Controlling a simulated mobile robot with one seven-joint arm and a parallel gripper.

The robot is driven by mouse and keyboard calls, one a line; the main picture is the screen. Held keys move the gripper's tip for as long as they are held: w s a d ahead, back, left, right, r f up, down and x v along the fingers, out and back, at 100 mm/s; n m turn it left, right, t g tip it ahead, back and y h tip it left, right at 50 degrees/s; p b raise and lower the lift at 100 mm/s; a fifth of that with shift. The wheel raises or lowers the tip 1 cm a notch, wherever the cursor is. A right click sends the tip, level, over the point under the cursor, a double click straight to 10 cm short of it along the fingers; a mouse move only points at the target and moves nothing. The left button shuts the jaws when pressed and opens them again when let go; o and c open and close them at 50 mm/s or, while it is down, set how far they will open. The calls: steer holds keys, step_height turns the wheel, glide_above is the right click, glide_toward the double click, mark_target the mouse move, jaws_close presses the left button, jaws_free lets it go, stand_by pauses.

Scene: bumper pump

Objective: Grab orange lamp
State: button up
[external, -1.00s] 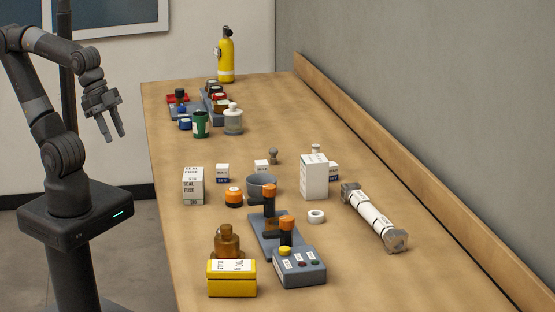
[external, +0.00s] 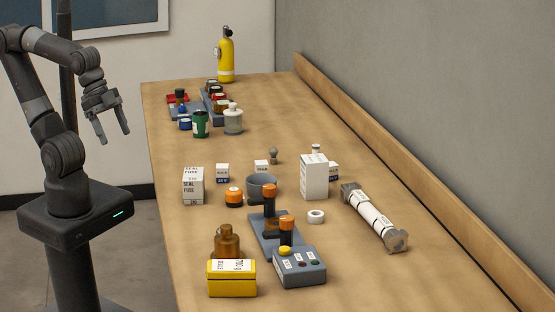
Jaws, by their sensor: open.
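A small squat orange object with a dark band (external: 234,197), possibly the orange lamp, sits on the wooden table left of a grey bowl (external: 262,186). Two upright orange-topped dark cylinders, one farther back (external: 270,196) and one nearer (external: 287,230), stand on or by a grey base (external: 262,235). I cannot tell for certain which one is the lamp. My gripper (external: 113,136) is open and empty, fingers pointing down, in the air left of the table and well away from all the orange objects.
A white box (external: 193,185) stands left of the squat orange object. A taller white box (external: 314,177), a white tape ring (external: 316,216), a yellow box (external: 231,279), a brown bottle (external: 227,243) and a button box (external: 299,267) surround the base. The table's left stretch is mostly clear.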

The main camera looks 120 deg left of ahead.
steer(key=w+a+g, duration=0.1)
steer(key=w+a, duration=0.3)
steer(key=w, duration=0.2)
steer(key=g, duration=0.3)
glide_toward(233, 189)
steer(key=shift+s+f, duration=0.1)
steer(key=shift+s, duration=0.1)
steer(key=shift+a+f, duration=0.15)
steer(key=shift+f, duration=0.15)
steer(key=f, duration=0.3)
steer(key=w+f, duration=0.1)
steer(key=f, duration=0.3)
steer(key=w+f, duration=0.1)
steer(key=f, duration=0.2)
steer(key=shift+f, duration=0.2)
steer(key=shift+c, duration=0.4)
steer(key=c, duration=1)
steer(key=shift+r, duration=0.1)
